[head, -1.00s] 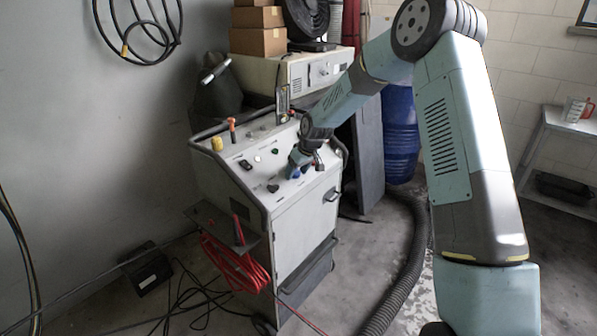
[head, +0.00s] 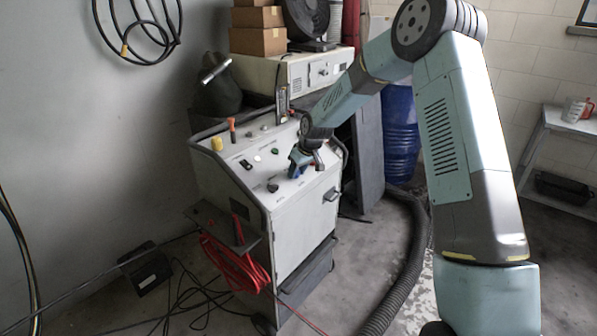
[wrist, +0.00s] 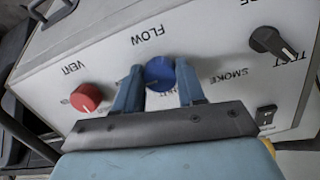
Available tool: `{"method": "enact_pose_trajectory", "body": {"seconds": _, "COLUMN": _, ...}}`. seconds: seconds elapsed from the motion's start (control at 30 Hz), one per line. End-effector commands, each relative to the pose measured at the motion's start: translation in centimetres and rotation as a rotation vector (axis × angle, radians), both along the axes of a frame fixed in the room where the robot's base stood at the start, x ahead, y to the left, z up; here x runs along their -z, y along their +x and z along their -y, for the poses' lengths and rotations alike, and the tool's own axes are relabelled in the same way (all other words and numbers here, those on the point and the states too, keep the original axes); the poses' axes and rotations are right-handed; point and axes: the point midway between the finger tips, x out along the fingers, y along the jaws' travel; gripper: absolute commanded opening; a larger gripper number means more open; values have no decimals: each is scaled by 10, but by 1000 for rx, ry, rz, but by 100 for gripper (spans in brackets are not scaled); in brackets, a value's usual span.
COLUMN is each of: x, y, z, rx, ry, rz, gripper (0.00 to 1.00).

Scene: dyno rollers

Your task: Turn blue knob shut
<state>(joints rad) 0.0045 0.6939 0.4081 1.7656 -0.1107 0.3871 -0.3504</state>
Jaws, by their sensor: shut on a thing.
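The blue knob (wrist: 160,73) is on the light panel under the upside-down word FLOW in the wrist view. My gripper (wrist: 158,88) has one finger on each side of the knob and is shut on it. In the head view my gripper (head: 300,160) is at the right part of the sloped control panel (head: 232,178), and it largely hides the blue knob there. I cannot read the knob's exact turn angle.
In the wrist view a red knob (wrist: 86,97) marked VENT is left of my gripper. A black selector (wrist: 272,42) and a black switch (wrist: 265,114) are to the right.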

Motion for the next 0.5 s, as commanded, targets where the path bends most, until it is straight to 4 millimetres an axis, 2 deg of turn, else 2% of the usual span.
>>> {"method": "enact_pose_trajectory", "body": {"seconds": 0.27, "x": 1, "y": 0, "z": 1, "rx": -98, "ry": -35, "rz": 43, "gripper": 9}}
{"method": "enact_pose_trajectory", "body": {"seconds": 0.5, "x": 1, "y": 0, "z": 0, "rx": -276, "ry": -93, "rz": 117, "gripper": 9}}
